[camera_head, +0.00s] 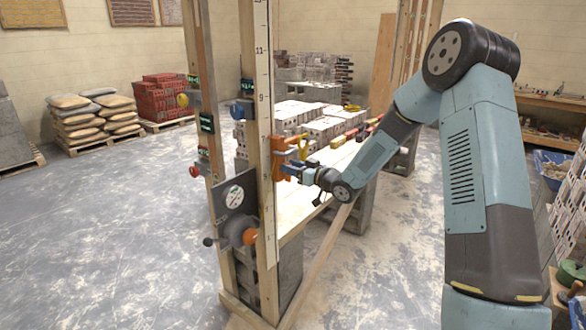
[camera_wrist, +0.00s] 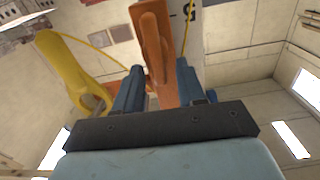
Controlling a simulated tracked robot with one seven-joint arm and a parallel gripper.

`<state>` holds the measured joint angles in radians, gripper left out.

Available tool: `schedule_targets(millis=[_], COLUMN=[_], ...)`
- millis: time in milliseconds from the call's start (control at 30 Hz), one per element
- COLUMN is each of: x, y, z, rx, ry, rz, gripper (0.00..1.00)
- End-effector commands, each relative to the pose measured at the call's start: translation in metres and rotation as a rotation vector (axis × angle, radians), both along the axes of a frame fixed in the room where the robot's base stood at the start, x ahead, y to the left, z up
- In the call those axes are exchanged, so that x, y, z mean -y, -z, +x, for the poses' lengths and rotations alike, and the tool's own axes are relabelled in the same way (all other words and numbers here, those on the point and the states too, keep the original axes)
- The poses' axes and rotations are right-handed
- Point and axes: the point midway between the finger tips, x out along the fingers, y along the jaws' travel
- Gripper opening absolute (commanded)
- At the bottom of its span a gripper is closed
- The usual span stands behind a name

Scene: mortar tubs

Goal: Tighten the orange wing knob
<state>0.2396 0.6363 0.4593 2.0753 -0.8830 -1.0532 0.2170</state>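An orange part (camera_head: 280,148) sits on the upright post beside the scale, at the height of my gripper. In the wrist view an orange piece (camera_wrist: 166,75) with a raised rounded ridge (camera_wrist: 150,42) like a wing stands ahead of and between my fingers; I take it to be the wing knob. My gripper (camera_head: 288,168) has its two blue fingers (camera_wrist: 158,85) apart, one on each side of the orange piece. A gap shows on the left; the right finger looks close to or touching it. The knob's base is hidden.
A yellow clamp-like piece (camera_wrist: 70,75) with a cord is left of the fingers. Floor at left is clear.

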Motion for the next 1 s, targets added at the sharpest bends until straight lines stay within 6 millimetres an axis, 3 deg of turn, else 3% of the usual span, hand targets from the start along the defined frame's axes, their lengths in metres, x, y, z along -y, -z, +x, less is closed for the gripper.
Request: schedule_targets(millis=[167,567,1000], x=[-0.0001,-0.0001,0.0004], y=[0.0000,0.0001,0.0001], z=[-0.0001,-0.0003,0.0002], rx=[0.000,0.000,-0.021], ry=[0.000,0.000,0.000], rz=[0.000,0.000,0.017], gripper=[0.38,0.00,0.00])
